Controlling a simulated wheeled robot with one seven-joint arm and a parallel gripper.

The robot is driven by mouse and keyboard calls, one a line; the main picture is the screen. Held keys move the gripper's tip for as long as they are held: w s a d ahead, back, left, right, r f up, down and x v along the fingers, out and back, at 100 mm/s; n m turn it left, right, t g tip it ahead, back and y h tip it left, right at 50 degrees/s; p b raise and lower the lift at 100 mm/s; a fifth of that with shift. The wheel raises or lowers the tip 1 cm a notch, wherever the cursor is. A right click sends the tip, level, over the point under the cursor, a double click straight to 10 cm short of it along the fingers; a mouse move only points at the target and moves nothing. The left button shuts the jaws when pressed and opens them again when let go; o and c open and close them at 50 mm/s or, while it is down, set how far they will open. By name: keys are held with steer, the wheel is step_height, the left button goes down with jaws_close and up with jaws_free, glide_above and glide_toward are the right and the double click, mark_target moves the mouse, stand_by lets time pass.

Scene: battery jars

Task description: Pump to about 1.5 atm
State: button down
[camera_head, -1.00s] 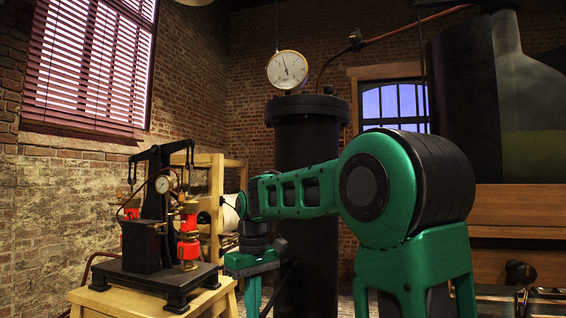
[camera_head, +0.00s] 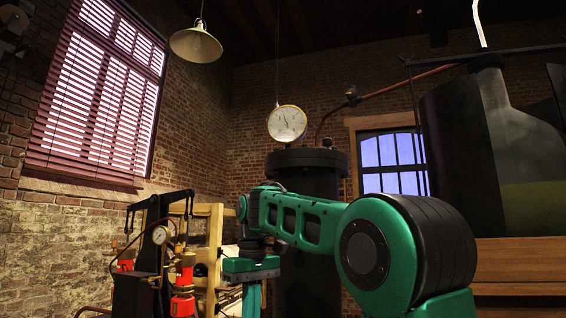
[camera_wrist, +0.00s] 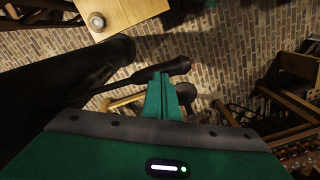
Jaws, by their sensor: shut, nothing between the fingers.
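A tall black cylinder (camera_head: 305,200) with a round white dial gauge (camera_head: 287,123) above it stands behind my arm. The gauge's needle points roughly upward; its figures are too small to read. My gripper (camera_head: 252,300) hangs fingers down in front of the cylinder, its tips cut off by the lower edge. In the wrist view my gripper (camera_wrist: 161,78) is shut and empty. A dark lever with a thick rounded grip (camera_wrist: 176,66) runs across just beyond the fingertips there. I cannot tell whether the fingers touch it.
A black apparatus with red parts (camera_head: 184,285) and a small gauge (camera_head: 160,235) stands at left, with a wooden frame behind it. A large dark vessel (camera_head: 455,140) is at right. The wrist view shows brick floor (camera_wrist: 225,50), a wooden tabletop (camera_wrist: 125,10) and dark beams at right.

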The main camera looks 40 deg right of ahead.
steer(key=shift+f, duration=0.1)
step_height(320, 180, down, 12)
step_height(320, 180, up, 12)
steer(key=shift+r, duration=0.15)
stand_by(0.8)
steer(key=shift+r, duration=2)
steer(key=shift+f, duration=0.1)
steer(key=s+d+f+m, duration=0.2)
steer(key=s+f+m, duration=0.5)
steer(key=s+f, duration=2.1)
steer(key=shift+d+f, duration=0.35)
steer(key=shift+f, duration=0.5)
